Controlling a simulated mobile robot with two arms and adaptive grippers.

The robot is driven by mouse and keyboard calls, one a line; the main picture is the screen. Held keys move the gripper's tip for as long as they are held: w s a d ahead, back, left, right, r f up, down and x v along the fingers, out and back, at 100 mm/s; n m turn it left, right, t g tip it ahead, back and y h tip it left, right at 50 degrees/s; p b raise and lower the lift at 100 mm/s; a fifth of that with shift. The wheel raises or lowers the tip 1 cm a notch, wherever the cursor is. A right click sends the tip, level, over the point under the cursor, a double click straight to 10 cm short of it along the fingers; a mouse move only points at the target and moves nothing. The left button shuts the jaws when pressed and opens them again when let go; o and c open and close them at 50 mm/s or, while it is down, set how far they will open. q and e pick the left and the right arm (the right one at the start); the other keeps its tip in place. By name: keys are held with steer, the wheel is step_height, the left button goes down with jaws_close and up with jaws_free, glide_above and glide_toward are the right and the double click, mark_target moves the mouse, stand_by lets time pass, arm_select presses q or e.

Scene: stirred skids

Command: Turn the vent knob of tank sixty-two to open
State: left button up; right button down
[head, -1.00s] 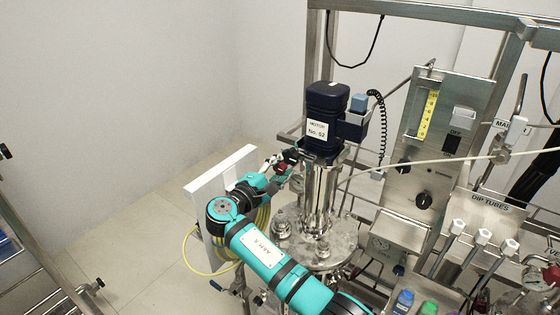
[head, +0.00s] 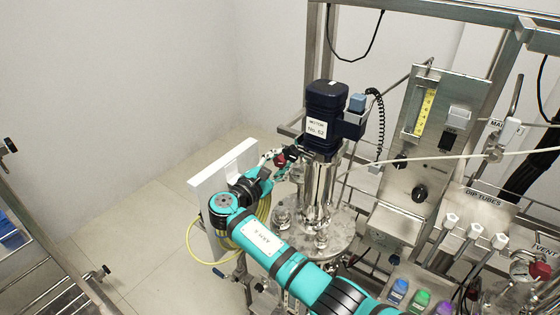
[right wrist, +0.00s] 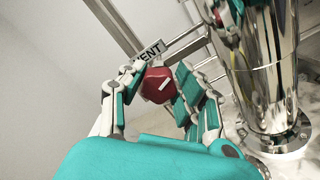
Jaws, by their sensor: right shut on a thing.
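The tank's dark motor (head: 325,105) carries a label reading No. 62 and stands on a shiny steel column (head: 320,185) above the round tank lid (head: 340,238). The red vent knob (right wrist: 157,88) has a white line, slanted in the right wrist view. A tag reading VENT (right wrist: 148,54), partly covered, is just behind it. My right gripper (right wrist: 152,92) is shut on the red knob, with fingers on both sides of it. In the head view the right gripper (head: 279,160) is left of the column, and the knob shows only as a small red patch. My left gripper is not in view.
A white panel (head: 203,188) with a yellow hose stands behind my right arm. A control panel (head: 420,190) with black knobs and the DIP TUBES plate (head: 484,200) stand to the right. Colored caps (head: 421,299) are at the lower right.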

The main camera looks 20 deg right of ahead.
steer(key=c, duration=0.9)
jaws_free()
steer(key=shift+v, duration=3.8)
steer(key=shift+w, duration=0.1)
